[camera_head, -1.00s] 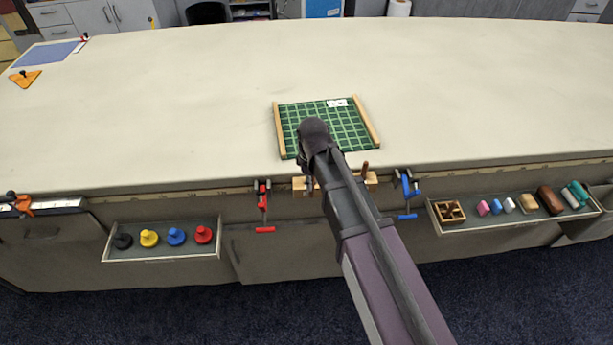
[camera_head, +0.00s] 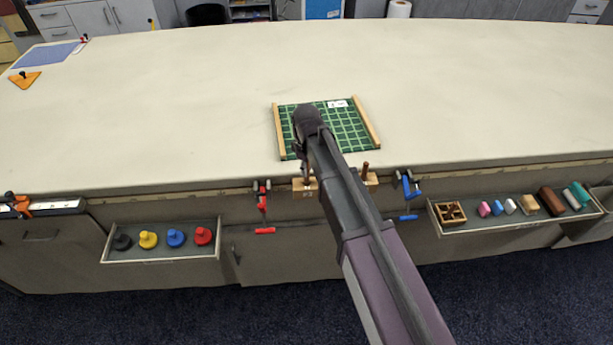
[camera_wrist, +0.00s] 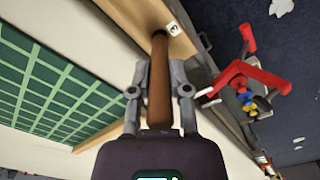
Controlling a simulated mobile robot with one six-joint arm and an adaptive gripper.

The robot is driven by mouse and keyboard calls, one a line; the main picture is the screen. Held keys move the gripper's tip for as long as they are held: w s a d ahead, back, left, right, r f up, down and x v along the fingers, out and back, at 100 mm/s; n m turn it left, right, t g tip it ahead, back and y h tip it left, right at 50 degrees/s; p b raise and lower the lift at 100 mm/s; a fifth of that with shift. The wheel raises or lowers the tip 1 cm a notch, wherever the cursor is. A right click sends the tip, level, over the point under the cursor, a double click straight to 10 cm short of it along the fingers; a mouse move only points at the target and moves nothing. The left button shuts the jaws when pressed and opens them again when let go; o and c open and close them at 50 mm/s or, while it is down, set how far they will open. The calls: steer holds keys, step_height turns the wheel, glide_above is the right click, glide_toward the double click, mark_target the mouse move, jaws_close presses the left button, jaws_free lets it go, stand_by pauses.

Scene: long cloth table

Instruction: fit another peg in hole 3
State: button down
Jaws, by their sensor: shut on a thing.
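My gripper (camera_head: 306,158) points down over the left part of a wooden block (camera_head: 300,188) at the table's front edge. In the wrist view my gripper (camera_wrist: 159,72) is shut on a brown peg (camera_wrist: 159,95), one finger on each side. The peg's far end meets or nearly meets the block (camera_wrist: 150,12) beside a white label (camera_wrist: 174,28) that seems to read 3. I cannot tell whether its tip is inside a hole. A second brown peg (camera_head: 365,168) stands upright in the block's right part. My arm hides the block's middle.
A red clamp (camera_head: 262,205) and a blue clamp (camera_head: 407,192) flank the block. A green gridded mat (camera_head: 350,125) with wooden side strips lies behind it. Open drawers with coloured knobs (camera_head: 148,239) and small blocks (camera_head: 550,200) stick out left and right.

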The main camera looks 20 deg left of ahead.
mark_target(307, 183)
steer(key=shift+s+d+f+b, duration=0.1)
steer(key=shift+f+b, duration=1.35)
steer(key=shift+f, duration=0.25)
steer(key=shift+f, duration=0.1)
steer(key=c, duration=0.9)
jaws_free()
steer(key=shift+o, duration=0.2)
step_height(307, 183, up, 12)
steer(key=p, duration=1.2)
steer(key=shift+d, duration=0.1)
